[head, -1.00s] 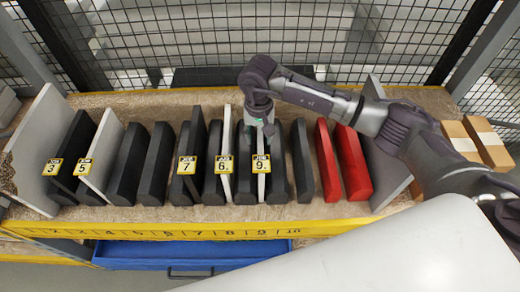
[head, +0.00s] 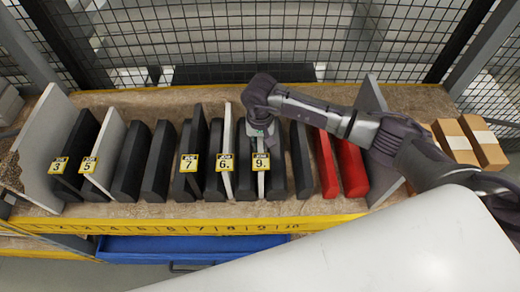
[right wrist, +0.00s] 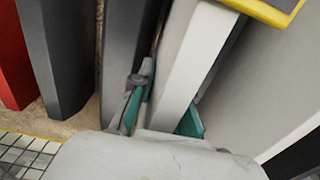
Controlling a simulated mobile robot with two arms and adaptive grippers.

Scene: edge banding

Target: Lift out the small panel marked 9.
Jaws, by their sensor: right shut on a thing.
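The small panel marked 9 (head: 261,184) is a thin white board standing upright in the rack, with a yellow-edged black and white tag on its front edge. Dark upright blocks stand close on both sides. My right gripper (head: 262,130) points down at the panel's upper part, behind the tag. In the right wrist view the teal fingers (right wrist: 165,108) lie on both sides of the white panel (right wrist: 187,75), shut on it. The fingertips are partly hidden by the panel and my gripper's body. My left gripper is not in view.
White panels marked 6 (head: 227,150) and 5 (head: 106,148) stand to the left. Red blocks (head: 350,165) and a grey end board (head: 373,95) stand to the right, under my right arm. Cardboard boxes (head: 470,140) sit at far right. A wire mesh (head: 230,40) closes the back.

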